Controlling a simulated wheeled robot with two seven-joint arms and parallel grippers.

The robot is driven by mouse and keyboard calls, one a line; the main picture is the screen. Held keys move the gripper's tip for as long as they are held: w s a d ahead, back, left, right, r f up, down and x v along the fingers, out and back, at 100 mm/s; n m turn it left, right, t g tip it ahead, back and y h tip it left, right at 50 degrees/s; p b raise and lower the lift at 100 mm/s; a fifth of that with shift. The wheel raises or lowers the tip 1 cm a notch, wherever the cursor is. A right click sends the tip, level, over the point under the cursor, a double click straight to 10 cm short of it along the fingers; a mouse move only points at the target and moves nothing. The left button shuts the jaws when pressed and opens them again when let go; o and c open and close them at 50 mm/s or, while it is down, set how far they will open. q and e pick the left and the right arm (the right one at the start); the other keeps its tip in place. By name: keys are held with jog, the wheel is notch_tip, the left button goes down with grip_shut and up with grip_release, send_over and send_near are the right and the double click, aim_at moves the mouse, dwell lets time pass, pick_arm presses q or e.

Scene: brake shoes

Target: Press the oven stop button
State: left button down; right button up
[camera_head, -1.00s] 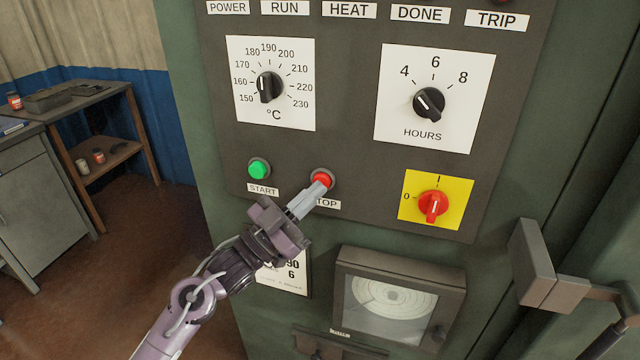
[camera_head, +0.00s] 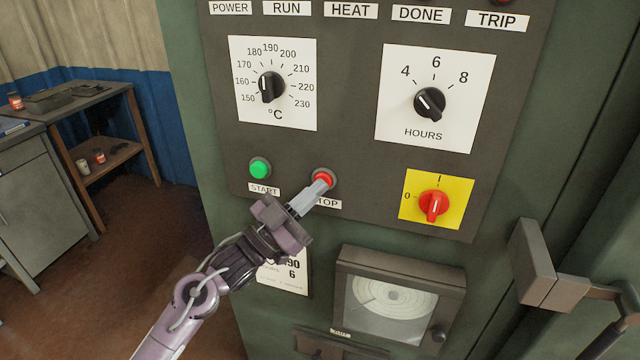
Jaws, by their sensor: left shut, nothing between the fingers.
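The red stop button (camera_head: 323,176) is on the dark control panel (camera_head: 345,150) of the green oven, above the partly covered STOP label (camera_head: 328,204). My left gripper (camera_head: 322,183) is shut and empty. Its fingertips are at the lower edge of the red button and hide part of it. They look to be in contact, but I cannot tell whether the button is pushed in. My right gripper is not in view.
The green start button (camera_head: 260,168) is just left of the gripper. A red switch (camera_head: 434,204) on a yellow plate is to the right. A chart recorder (camera_head: 398,296) and a door handle (camera_head: 560,280) stick out below and to the right.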

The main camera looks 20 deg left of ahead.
pick_arm(q)
jog(key=shift+s, duration=0.1)
dwell(0.4)
jog(key=s+p, duration=0.2)
jog(key=s, duration=0.4)
jog(key=shift+a+f, duration=0.1)
jog(key=shift+w, duration=0.1)
dwell(0.4)
